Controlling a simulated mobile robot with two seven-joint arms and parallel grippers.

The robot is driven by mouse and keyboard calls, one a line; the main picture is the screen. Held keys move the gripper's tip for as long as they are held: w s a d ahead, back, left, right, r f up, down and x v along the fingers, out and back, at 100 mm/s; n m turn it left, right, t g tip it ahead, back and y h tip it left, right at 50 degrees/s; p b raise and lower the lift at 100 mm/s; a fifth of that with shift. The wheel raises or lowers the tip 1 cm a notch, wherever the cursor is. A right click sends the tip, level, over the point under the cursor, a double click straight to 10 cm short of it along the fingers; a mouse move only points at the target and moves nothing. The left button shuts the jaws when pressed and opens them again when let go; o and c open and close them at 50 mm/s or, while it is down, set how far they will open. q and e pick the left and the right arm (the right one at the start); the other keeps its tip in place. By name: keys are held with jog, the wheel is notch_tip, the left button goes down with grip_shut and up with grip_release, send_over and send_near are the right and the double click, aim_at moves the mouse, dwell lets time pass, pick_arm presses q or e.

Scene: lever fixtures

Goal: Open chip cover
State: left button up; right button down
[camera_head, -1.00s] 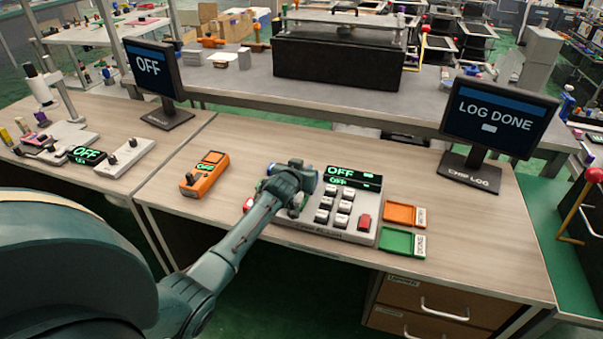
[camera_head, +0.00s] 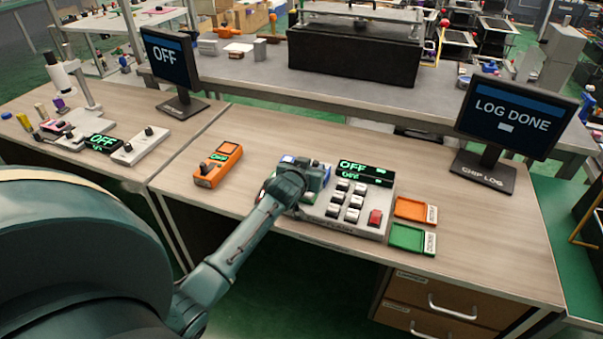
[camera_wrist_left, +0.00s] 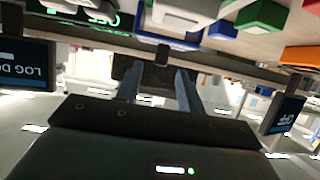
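The grey chip test box (camera_head: 345,228) with white keys, a red key and a green "OFF" display stands on the wooden bench. My left gripper (camera_head: 312,178) is low over its left part and hides much of it. In the left wrist view, a pale block with a blue edge (camera_wrist_left: 184,42) and a small black tab (camera_wrist_left: 162,55) lie just beyond the fingertips. I take these for the chip cover, but cannot be sure. The left fingers (camera_wrist_left: 158,75) stand apart, and no firm grip shows. My right gripper is out of view.
An orange meter (camera_head: 218,165) lies left of the box. An orange tray (camera_head: 410,209) and a green tray (camera_head: 407,238) lie to its right. A "LOG DONE" monitor (camera_head: 514,115) stands at the right, an "OFF" monitor (camera_head: 170,60) at the left. Bench between meter and gripper is clear.

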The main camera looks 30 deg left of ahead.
pick_arm(q)
jog(key=v, duration=0.8)
jog(key=s+d+f+m+g+h+p, duration=0.1)
jog(key=s+d+f, duration=0.4)
jog(key=s+d, duration=0.5)
jog(key=s+d+f+m+g+h, duration=0.1)
jog(key=s+d+f+m+h, duration=0.3)
jog(key=s+d, duration=0.6)
jog(key=s+f+h, duration=0.1)
jog(key=s, duration=0.1)
jog(key=shift+s+f+m+p, duration=0.3)
jog(key=shift+s+f+p, duration=0.05)
jog(key=shift+f, duration=0.05)
